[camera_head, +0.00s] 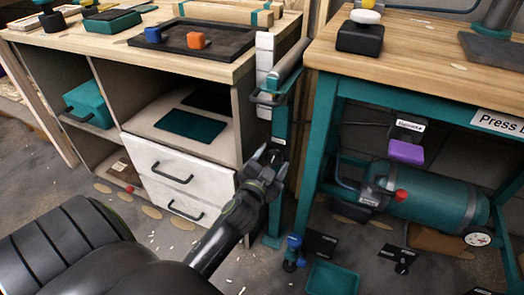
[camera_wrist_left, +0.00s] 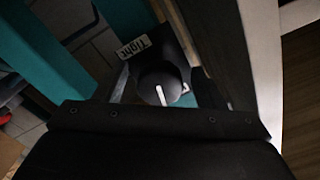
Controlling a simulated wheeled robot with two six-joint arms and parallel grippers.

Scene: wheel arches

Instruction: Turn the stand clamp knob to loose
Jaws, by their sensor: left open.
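A teal stand (camera_head: 281,118) rises between the two benches. A black round knob (camera_wrist_left: 158,84) with a white pointer line shows in the left wrist view, beside a white "Tight" label (camera_wrist_left: 134,46). The pointer line is directed toward the lower part of that view, away from the label. My left gripper is open and close in front of the post. I cannot tell whether its fingers touch the knob. My right gripper is out of view.
A white drawer cabinet (camera_head: 180,170) stands left of the post, under a wooden bench with a black tray (camera_head: 195,40). A teal-framed bench (camera_head: 425,50) stands to the right, with a teal tank (camera_head: 430,195) beneath. A teal bin (camera_head: 331,278) is on the floor.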

